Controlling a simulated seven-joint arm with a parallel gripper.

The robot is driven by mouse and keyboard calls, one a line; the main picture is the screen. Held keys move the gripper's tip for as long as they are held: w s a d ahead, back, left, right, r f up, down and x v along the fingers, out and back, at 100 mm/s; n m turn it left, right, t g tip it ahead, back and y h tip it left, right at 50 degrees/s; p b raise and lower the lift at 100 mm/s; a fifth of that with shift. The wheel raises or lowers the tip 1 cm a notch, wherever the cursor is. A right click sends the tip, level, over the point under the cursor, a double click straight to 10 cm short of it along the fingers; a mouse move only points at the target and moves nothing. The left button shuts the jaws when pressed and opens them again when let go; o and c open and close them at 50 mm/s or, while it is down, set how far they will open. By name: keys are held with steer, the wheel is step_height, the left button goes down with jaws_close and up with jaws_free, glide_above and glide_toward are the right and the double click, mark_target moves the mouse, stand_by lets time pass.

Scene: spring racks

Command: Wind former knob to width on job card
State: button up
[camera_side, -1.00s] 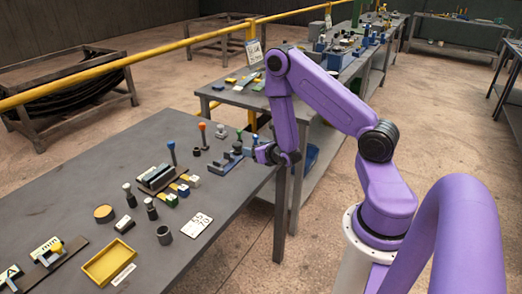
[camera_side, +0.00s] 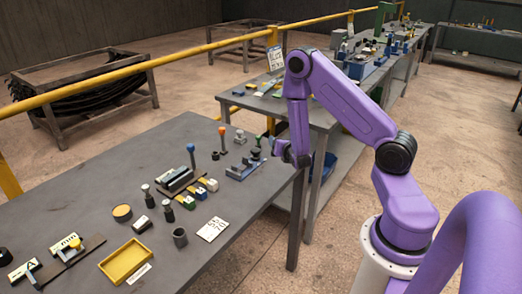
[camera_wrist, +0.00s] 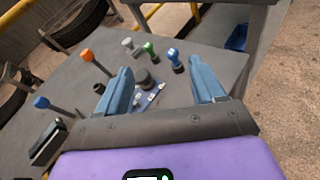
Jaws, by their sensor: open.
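A blue fixture (camera_side: 244,168) with a dark round knob (camera_side: 255,153) on top stands near the right edge of the near table. In the wrist view the dark knob (camera_wrist: 143,78) appears between my fingers, with the blue fixture (camera_wrist: 150,98) and pale marks below it. A white card with dark print (camera_side: 212,229) lies flat near the table's front edge; its figures are too small to read surely. My gripper (camera_side: 284,156) is open and empty, at the table's right end beside the fixture. In the wrist view its two blue fingers (camera_wrist: 163,78) are spread apart.
An orange-topped post (camera_side: 222,133) and a blue-topped post (camera_side: 191,150) stand left of the fixture. Green and blue knobbed pieces (camera_wrist: 150,50) stand beyond it. A yellow tray (camera_side: 126,262) lies at the front. A second table and a yellow rail (camera_side: 170,60) are behind.

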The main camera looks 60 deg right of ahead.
mark_target(255, 149)
steer(key=d+r+m+g+h, duration=0.25)
steer(key=m+g, duration=0.25)
steer(key=m, duration=0.6)
steer(key=d+r+m+g+h, duration=0.1)
steer(key=d+r+m+g, duration=0.3)
steer(key=m, duration=0.7)
steer(key=w+a+r+m+y, duration=0.2)
steer(key=w+a+m+y, duration=0.85)
steer(key=m, duration=0.75)
steer(key=shift+g+h, duration=0.3)
steer(key=shift+h, duration=0.3)
steer(key=x, duration=1.2)
steer(key=w+x, duration=0.1)
steer(key=x, duration=0.4)
steer(key=shift+w+f, duration=0.15)
steer(key=shift+f, duration=0.2)
steer(key=c, duration=1)
